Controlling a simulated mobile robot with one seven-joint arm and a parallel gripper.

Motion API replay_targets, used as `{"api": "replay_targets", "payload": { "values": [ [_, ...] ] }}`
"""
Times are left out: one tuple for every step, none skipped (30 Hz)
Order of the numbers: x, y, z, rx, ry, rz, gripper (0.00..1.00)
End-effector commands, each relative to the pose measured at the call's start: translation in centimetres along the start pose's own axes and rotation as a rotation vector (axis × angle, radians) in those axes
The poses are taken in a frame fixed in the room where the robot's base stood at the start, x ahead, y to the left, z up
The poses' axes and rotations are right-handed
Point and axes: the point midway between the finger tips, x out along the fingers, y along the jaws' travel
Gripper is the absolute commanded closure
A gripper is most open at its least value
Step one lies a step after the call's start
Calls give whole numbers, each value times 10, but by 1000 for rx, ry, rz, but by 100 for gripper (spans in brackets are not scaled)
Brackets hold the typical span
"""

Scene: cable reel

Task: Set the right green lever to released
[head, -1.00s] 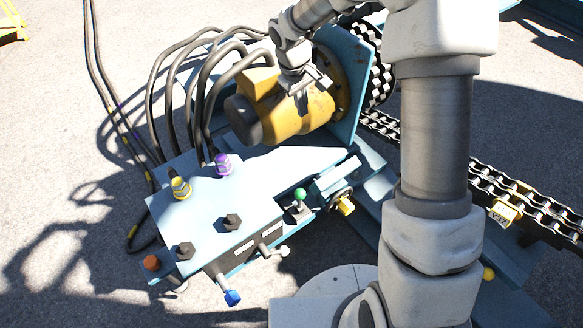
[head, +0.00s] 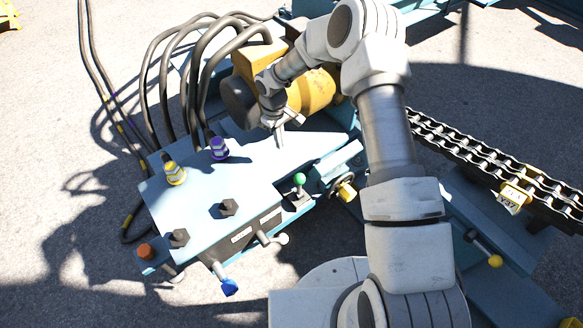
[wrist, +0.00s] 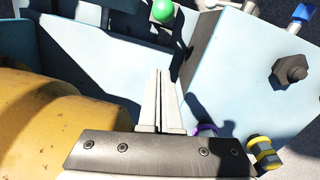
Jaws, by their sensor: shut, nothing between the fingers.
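The green lever, with a round green knob (head: 299,179), stands at the right end of the pale blue control box (head: 205,205) in the head view. The knob also shows at the top of the wrist view (wrist: 161,11). It is the only green lever I can make out. My gripper (head: 280,142) is above the back part of the box, beside the yellow motor, apart from the lever. In the wrist view its fingers (wrist: 163,75) are together and empty, pointing towards the green knob with a gap between. The lever's base is cut off in the wrist view.
The yellow motor (head: 312,92) with thick black hoses (head: 185,80) stands behind the box. A white-knobbed lever (head: 283,239) and a blue-knobbed lever (head: 229,287) are along the box's front. Yellow (head: 175,174) and purple (head: 219,149) fittings rise from its top.

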Motion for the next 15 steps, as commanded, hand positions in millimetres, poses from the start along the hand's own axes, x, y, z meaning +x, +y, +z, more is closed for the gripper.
{"api": "replay_targets", "payload": {
  "values": [
    [0,0,0,0,0,0,100],
    [1,0,0,0,0,0,100],
    [2,0,0,0,-1,0,100],
    [4,0,0,0,-1,0,100],
    [7,0,0,0,-1,-1,100],
    [12,0,0,0,-2,-1,100],
    [16,0,0,0,-1,-1,100],
    [20,0,0,1,-1,-2,100],
    [28,0,0,1,-1,-2,100],
    [34,0,0,1,-2,-2,100],
    [40,0,0,2,-2,-2,100],
    [49,0,1,2,-2,-2,100],
    [56,-1,1,2,-3,-3,100],
    [63,-1,1,1,-2,-3,100],
    [72,-1,1,1,-2,-3,100]
  ]
}}
